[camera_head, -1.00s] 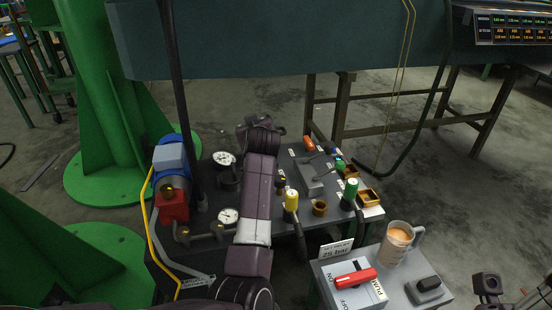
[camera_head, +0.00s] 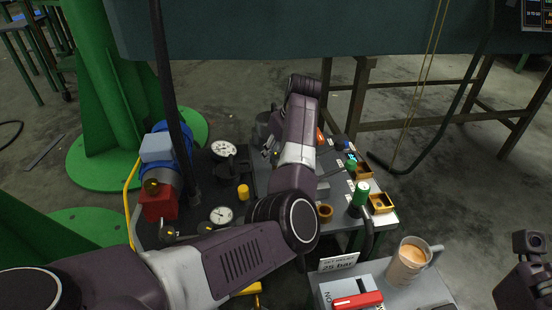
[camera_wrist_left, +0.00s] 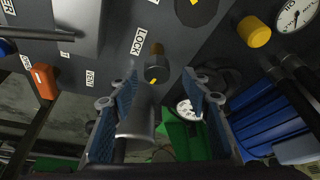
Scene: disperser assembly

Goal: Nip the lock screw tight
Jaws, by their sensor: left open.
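The lock screw (camera_wrist_left: 157,68), a dark head with a brass-coloured stub, stands on the grey panel beside the LOCK label (camera_wrist_left: 139,41) in the left wrist view. My left gripper (camera_wrist_left: 160,86) is open, its two blue-padded fingers on either side of the screw's near end, with no clear contact. A grey tapered cylinder (camera_wrist_left: 136,124) lies between the fingers, nearer the camera; I cannot tell whether it joins the screw. In the head view my left gripper (camera_head: 271,153) is over the bench's back, and my arm hides the screw. Part of my right gripper (camera_head: 534,265) shows at the right edge.
A yellow knob (camera_head: 243,192), pressure gauges (camera_head: 221,215) and a blue-and-red pump unit (camera_head: 159,195) stand at left. A green-topped handle (camera_head: 361,193) and small trays (camera_head: 380,203) are at right.

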